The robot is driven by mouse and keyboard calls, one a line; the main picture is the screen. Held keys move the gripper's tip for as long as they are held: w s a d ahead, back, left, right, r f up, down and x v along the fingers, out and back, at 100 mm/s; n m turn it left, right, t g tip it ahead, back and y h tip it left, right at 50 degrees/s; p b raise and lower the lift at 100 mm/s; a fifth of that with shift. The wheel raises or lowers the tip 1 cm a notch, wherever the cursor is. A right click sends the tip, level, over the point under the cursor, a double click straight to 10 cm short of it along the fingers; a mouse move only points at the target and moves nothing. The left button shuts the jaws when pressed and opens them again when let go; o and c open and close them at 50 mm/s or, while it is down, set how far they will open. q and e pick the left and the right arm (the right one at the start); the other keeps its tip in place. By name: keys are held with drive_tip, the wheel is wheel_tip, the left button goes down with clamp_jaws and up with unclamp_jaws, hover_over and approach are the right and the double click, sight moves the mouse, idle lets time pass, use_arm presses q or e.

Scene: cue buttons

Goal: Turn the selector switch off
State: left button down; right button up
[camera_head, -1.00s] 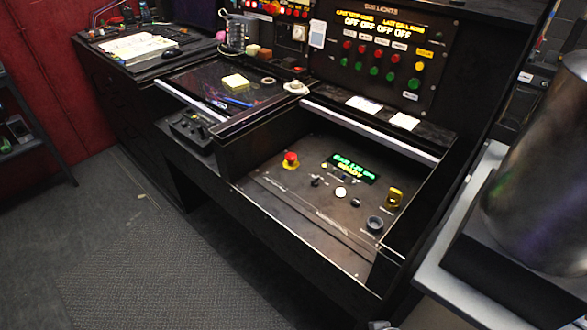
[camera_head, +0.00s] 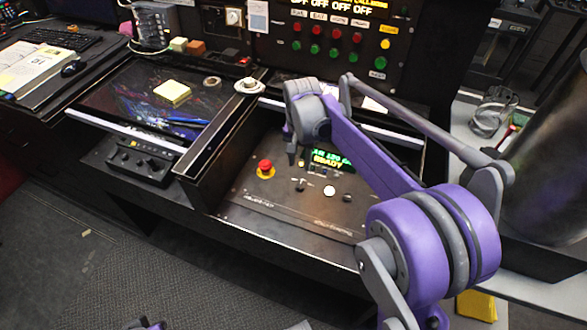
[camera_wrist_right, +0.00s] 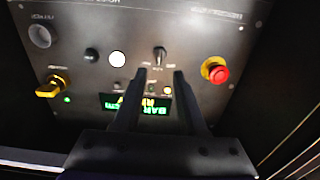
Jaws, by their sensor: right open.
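The control panel (camera_head: 262,205) lies in a recessed black desk. A small black lever-like knob (camera_wrist_right: 160,55), which looks like the selector switch, sits between the white button and the red mushroom button; it also shows in the head view (camera_head: 300,186). Its label is too blurred to read. My right gripper (camera_wrist_right: 160,77) is open and empty above the panel, its two fingertips pointing toward this knob and apart from each other. In the head view my right gripper (camera_head: 296,156) hangs over the panel by the green display.
Near the knob are the red mushroom button (camera_head: 265,168), a white button (camera_head: 329,191), a black knob (camera_wrist_right: 91,54), a yellow switch (camera_wrist_right: 50,88) and the lit display (camera_head: 328,158). The recess's raised side wall (camera_head: 215,160) stands left. Upright light panel (camera_head: 340,40) is behind.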

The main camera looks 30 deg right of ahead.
sight(299, 185)
wheel_tip(299, 185, down, 11)
drive_tip(key=shift+w+d+r+b, duration=0.15)
drive_tip(key=shift+b, duration=0.65)
clamp_jaws()
